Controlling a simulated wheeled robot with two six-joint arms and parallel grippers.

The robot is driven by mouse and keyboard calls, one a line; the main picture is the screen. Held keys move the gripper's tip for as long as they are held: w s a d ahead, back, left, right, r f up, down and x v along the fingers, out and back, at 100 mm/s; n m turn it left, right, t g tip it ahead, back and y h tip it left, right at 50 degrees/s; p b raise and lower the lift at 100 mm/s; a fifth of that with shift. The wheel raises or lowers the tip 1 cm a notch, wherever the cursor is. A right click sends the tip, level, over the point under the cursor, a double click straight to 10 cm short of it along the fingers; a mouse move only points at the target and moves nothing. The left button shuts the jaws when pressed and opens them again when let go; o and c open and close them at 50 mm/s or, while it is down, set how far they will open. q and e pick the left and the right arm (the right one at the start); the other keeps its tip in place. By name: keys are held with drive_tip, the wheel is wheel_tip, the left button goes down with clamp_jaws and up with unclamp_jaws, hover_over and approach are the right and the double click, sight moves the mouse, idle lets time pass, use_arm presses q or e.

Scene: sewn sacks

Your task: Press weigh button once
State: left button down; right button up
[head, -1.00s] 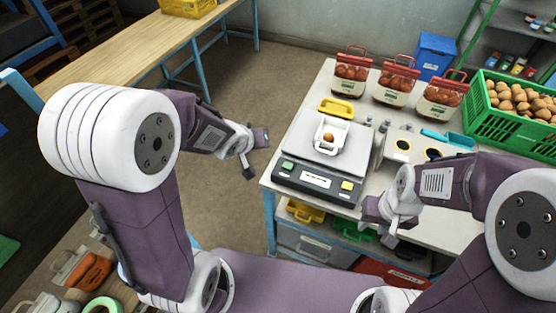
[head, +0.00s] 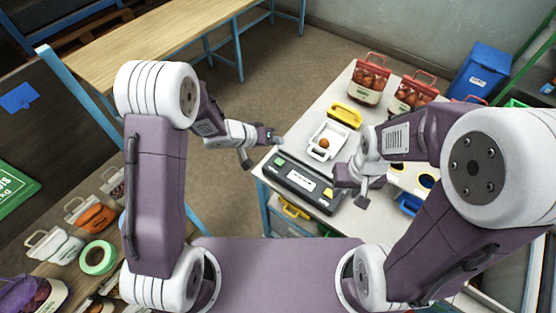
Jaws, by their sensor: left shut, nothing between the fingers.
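The dark scale (head: 300,185) stands at the near edge of the grey table. Its front panel has a green button (head: 280,162) at the left, a white display in the middle and a yellow button (head: 328,192) at the right. I cannot read which is the weigh button. A white tray (head: 318,152) holding a round orange-brown item (head: 324,143) sits on the scale. My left gripper (head: 262,140) is shut and empty, just left of the green button and apart from it. My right gripper (head: 352,186) is right of the yellow button, partly covering the scale; its jaws are unclear.
A yellow-handled item (head: 346,114) lies behind the white tray. Red-topped sacks (head: 369,78) stand at the back, near a blue bin (head: 482,70). A wooden bench (head: 150,45) is at the back left. A shelf with sacks and a green tape roll (head: 97,258) is at the left.

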use_arm(q)
drive_tip(key=b, duration=0.9)
hover_over(277, 163)
wheel_tip(277, 163, down, 8)
drive_tip(key=shift+f+b, duration=0.4)
drive_tip(key=shift+f, duration=0.05)
idle(1.3)
drive_tip(key=shift+f, duration=0.35)
